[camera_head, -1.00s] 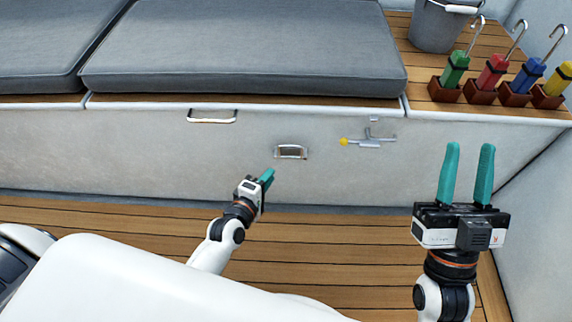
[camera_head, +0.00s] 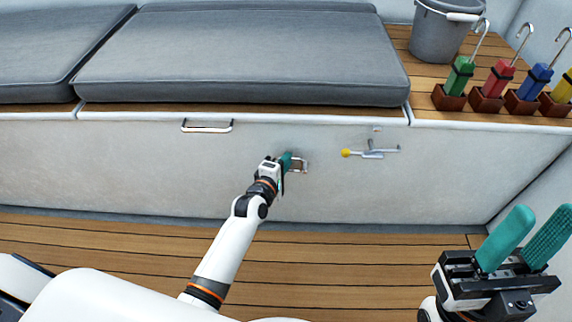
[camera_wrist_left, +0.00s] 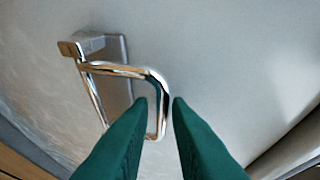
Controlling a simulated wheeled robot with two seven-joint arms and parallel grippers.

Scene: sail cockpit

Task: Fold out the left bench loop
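A small chrome loop (camera_head: 305,166) sits on the pale bench front, right of a flat bar handle. In the left wrist view the loop (camera_wrist_left: 92,95) stands off its grey mounting plate (camera_wrist_left: 117,62). My left gripper (camera_head: 287,160) is at the loop and covers its left part in the head view. In the left wrist view its green fingers (camera_wrist_left: 160,100) are a little apart, with the loop's right-hand bar between them. A narrow gap shows beside the bar, so I see no firm grip. My right gripper (camera_head: 538,222) is open and empty, low at the right.
The bar handle (camera_head: 207,128) is left of the loop; a latch with a yellow knob (camera_head: 370,153) is right of it. Grey cushions (camera_head: 240,55) lie on the bench. A bucket (camera_head: 438,32) and several coloured hooked handles stand at the right. The wooden floor (camera_head: 330,265) is clear.

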